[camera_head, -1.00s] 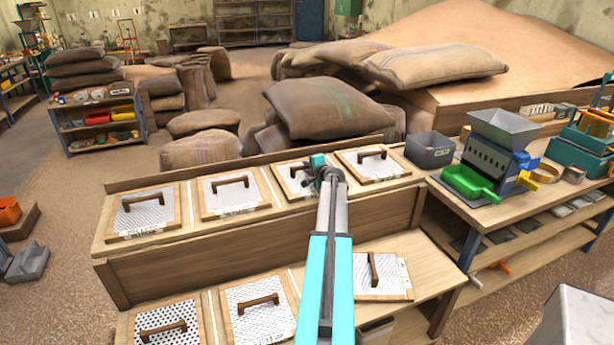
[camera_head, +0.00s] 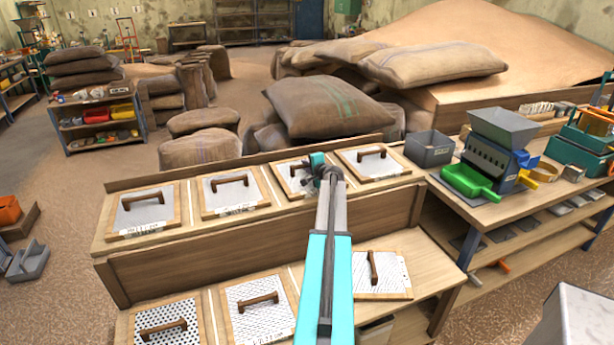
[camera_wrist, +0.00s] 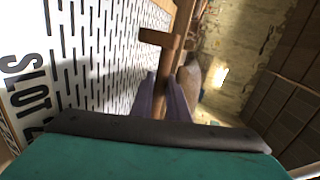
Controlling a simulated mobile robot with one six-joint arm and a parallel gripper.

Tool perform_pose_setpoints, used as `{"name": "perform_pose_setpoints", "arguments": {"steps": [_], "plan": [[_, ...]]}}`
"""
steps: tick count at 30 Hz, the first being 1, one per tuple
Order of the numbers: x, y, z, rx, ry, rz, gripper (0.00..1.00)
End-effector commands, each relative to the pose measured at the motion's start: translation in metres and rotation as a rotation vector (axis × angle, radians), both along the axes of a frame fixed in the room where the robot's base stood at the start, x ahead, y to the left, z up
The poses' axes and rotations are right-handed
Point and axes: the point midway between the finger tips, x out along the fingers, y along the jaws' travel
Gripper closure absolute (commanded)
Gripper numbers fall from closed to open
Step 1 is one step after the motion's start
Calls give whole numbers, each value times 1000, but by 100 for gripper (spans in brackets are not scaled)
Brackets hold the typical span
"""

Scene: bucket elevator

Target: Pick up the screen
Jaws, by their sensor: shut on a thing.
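A screen (camera_head: 290,183), a perforated white sheet in a wooden frame, is the third from the left in the upper row in the head view. My arm partly covers it. In the wrist view the screen (camera_wrist: 85,50) shows long slots and printed letters reading "SLOT". Its brown wooden handle (camera_wrist: 170,40) runs down between the fingers. My gripper (camera_head: 322,172) is at this handle, and in the wrist view the gripper (camera_wrist: 166,95) is shut on it. In the head view the screen looks level with its neighbours; I cannot tell whether it touches the shelf.
Other framed screens with handles stand close by: two to the left (camera_head: 234,193), one to the right (camera_head: 373,163), and several on the lower step (camera_head: 258,305). A grey bin (camera_head: 429,150) and a small machine (camera_head: 497,150) stand on the right table. Sacks (camera_head: 330,107) lie behind.

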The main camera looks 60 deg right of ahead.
Motion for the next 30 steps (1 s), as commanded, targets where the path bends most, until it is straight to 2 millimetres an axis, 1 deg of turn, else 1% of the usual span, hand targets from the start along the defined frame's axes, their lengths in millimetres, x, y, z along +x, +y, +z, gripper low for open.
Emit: {"name": "perform_pose_setpoints", "arguments": {"steps": [8,13,17,22,23,24,30], "plan": [[0,0,1,-4,4,1,100],[0,0,7,-5,5,1,100],[0,0,16,-5,3,2,100],[0,0,34,-5,1,2,100],[-1,1,36,-5,2,1,100],[-8,5,35,-4,2,0,100],[-34,17,37,-3,1,-1,100]]}}
